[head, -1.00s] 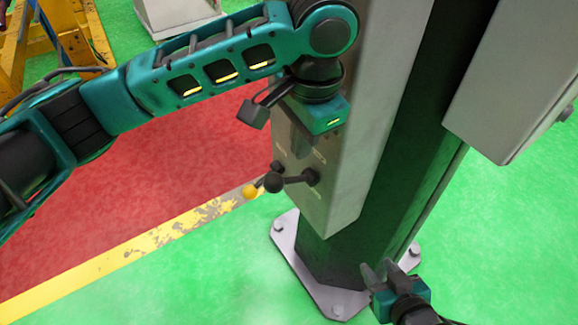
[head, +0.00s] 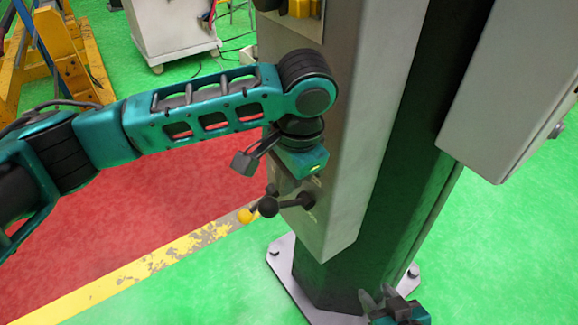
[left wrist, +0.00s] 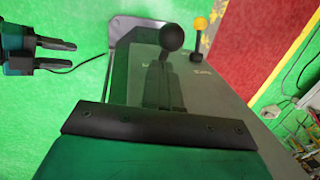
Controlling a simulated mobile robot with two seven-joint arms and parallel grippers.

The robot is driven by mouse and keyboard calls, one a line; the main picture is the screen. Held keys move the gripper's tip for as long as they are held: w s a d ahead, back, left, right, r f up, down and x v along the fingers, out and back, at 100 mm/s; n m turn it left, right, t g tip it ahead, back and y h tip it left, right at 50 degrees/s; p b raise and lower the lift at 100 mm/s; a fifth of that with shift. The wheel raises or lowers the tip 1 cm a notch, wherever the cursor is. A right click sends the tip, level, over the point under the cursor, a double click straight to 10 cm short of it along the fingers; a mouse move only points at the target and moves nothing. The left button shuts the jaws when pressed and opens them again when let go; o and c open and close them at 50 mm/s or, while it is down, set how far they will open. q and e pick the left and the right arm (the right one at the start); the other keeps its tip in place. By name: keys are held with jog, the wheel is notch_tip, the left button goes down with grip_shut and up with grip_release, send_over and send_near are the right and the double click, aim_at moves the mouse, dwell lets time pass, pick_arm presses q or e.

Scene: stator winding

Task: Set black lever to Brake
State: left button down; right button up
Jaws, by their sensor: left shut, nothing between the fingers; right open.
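The black lever with a ball knob (head: 268,206) sticks out to the left from the lower part of the grey control cabinet (head: 345,190). A yellow-knobbed lever (head: 246,215) is just beyond it. In the left wrist view the black knob (left wrist: 172,37) stands ahead of my left gripper (left wrist: 160,88), with the yellow knob (left wrist: 200,23) to its right. My left gripper is shut and empty, just above the black lever in the head view; its fingertips are mostly hidden there, and contact cannot be told. My right gripper (head: 378,298) is open and empty, low beside the column. Lever labels are unreadable.
The cabinet is on a dark column with a bolted base plate (head: 283,262). Another grey box (head: 510,90) overhangs at the right. A yellow frame (head: 75,75) and a white cart (head: 165,35) stand at the back left. Green floor at the right is clear.

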aim_at(286, 204)
pick_arm(q)
jog(key=f, duration=0.4)
jog(key=shift+w+a, duration=0.2)
jog(key=shift+w, duration=0.1)
